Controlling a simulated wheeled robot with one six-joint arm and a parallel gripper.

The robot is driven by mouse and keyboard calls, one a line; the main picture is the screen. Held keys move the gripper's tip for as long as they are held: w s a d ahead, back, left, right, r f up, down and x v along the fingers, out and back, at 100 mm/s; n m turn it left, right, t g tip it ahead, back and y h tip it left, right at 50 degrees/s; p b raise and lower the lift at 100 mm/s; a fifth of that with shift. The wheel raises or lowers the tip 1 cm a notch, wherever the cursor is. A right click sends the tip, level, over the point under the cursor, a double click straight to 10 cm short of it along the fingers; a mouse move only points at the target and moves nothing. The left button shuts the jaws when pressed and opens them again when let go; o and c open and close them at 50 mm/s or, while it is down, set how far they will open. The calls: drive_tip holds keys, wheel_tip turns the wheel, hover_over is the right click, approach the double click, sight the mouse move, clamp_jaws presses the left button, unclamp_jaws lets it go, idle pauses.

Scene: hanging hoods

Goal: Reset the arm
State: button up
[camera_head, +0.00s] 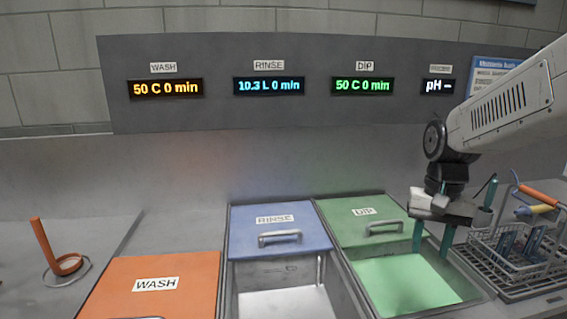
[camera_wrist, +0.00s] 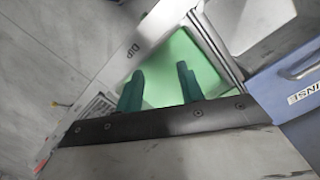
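My arm reaches in from the right in the head view. My gripper (camera_head: 432,246) hangs above the right part of the dip basin, with its two green fingers pointing down. The fingers are apart and nothing shows between them. In the wrist view my gripper (camera_wrist: 158,86) also shows both fingers spread, with the green dip liquid (camera_wrist: 165,60) behind them. The dip basin (camera_head: 372,305) has its green lid (camera_head: 350,213) over its back part and green liquid in front. Whether the fingertips touch the liquid is hard to tell.
A wire basket (camera_head: 512,278) with blue items and orange- and yellow-handled tools stands close right of my gripper. The rinse basin (camera_head: 285,302) is open in front of its blue lid (camera_head: 300,221). An orange lid (camera_head: 185,268) covers the wash basin. An orange upright piece (camera_head: 42,243) stands at left.

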drive_tip(key=s+a+r+n+t, duration=0.1)
drive_tip(key=s+n, duration=0.1)
drive_tip(key=s, duration=0.8)
drive_tip(key=s+a+r+n+t, duration=0.1)
drive_tip(key=s+a+r+n, duration=0.1)
drive_tip(key=s, duration=0.9)
drive_tip(key=shift+s, duration=0.15)
drive_tip(key=shift+d, duration=0.1)
